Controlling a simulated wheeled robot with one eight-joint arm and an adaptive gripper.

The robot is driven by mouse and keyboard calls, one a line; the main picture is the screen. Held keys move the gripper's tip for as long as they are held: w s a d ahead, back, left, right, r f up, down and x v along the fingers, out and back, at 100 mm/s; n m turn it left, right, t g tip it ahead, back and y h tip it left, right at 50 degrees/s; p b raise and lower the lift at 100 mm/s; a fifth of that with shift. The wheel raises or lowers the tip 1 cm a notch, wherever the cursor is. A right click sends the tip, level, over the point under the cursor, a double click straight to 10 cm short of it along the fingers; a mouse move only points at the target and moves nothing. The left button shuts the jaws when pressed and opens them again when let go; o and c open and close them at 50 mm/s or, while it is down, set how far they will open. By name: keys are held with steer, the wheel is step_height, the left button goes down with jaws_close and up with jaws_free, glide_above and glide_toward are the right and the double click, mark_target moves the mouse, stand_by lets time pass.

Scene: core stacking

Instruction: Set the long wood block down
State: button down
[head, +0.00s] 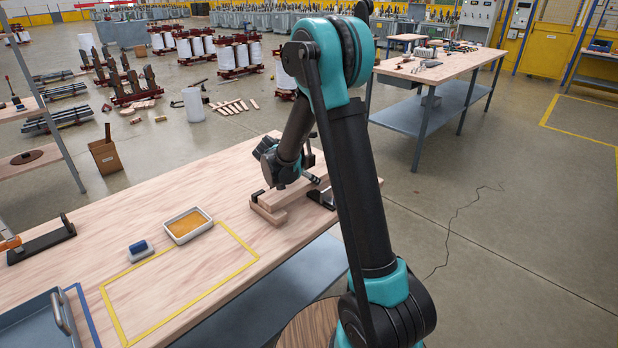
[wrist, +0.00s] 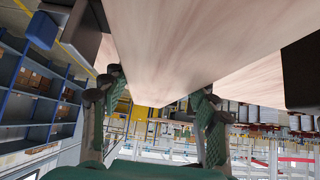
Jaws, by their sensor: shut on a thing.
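The long wood block (head: 292,193) lies level near the far right end of the workbench, on or just above other wood at the black brackets. I cannot tell whether it rests on it. My gripper (head: 301,180) is shut on this block, with the arm reaching down from above. In the wrist view, the pale wood face (wrist: 165,50) fills the upper middle, and my gripper's green-padded fingers (wrist: 160,105) stand on its two sides. A lower wood piece (head: 268,214) shows beneath the block's near end. My arm hides part of the far end.
Black brackets (head: 322,199) stand beside the block. A grey tray (head: 35,325) is at the lower left.

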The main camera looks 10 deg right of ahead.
mark_target(276, 194)
steer(key=shift+c, duration=2.3)
jaws_free()
steer(key=shift+r, duration=0.15)
steer(key=v, duration=0.5)
steer(key=shift+s+a, duration=0.3)
steer(key=shift+a, duration=0.15)
steer(key=s+a, duration=0.2)
steer(key=a, duration=0.1)
steer(key=s+a, duration=0.2)
steer(key=a, duration=0.1)
steer(key=s+a, duration=0.2)
steer(key=a, duration=0.1)
steer(key=shift+s, duration=0.25)
